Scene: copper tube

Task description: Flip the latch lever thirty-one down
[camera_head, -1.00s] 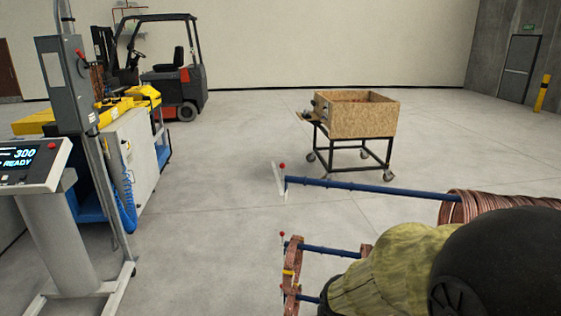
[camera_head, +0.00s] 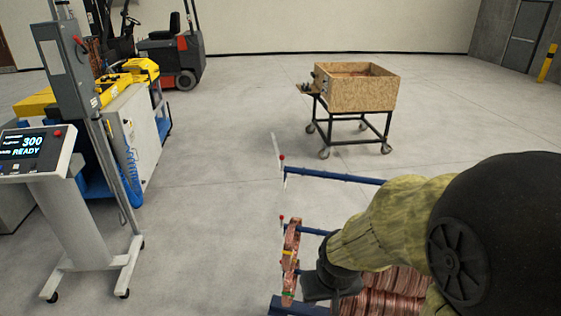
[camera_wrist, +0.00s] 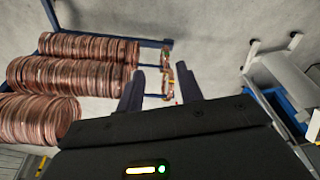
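Latch levers with red knobs sit at the ends of the blue rack's arms. One red-knobbed lever (camera_head: 281,157) is at the upper arm's tip, and another lever (camera_head: 281,218) is at the middle arm's tip. I cannot read which is thirty-one. A thin copper coil (camera_head: 291,245) with coloured bands hangs near the arm tips; it also shows in the wrist view (camera_wrist: 168,78). My gripper (camera_wrist: 160,80) is open and empty, its two dark fingers apart, with the coil and arm tips beyond them. In the head view my arm hides the fingertips.
A control console (camera_head: 40,165) and yellow machine stand left. A wheeled wooden bin (camera_head: 355,90) stands behind. The floor between is clear.

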